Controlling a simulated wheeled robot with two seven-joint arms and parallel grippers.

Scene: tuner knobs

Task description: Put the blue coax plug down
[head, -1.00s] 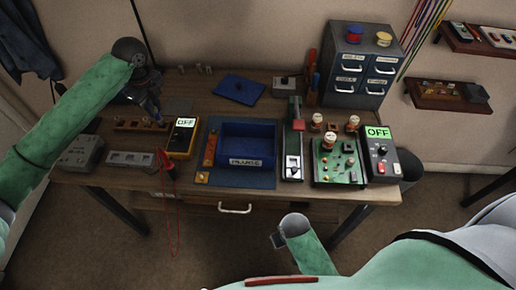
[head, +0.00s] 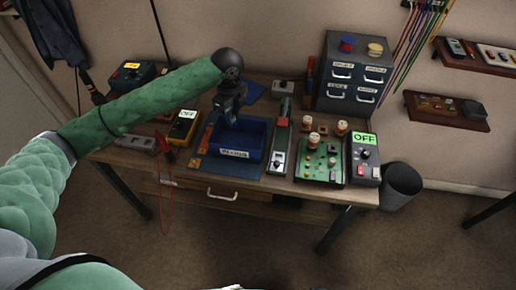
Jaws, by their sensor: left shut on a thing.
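My left gripper (head: 232,119) reaches in from the left and points down over the back left part of the blue bin (head: 239,155), which has a label on its front wall. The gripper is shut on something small. The blue coax plug cannot be made out between the dark fingers against the blue bin. I cannot tell whether the fingertips are above the rim or inside it. My right gripper is not in view.
A yellow meter (head: 183,127) stands left of the bin. To its right are a long grey device (head: 279,153), a green circuit board (head: 319,160) and a grey box reading OFF (head: 364,159). A drawer cabinet (head: 353,77) stands at the back right.

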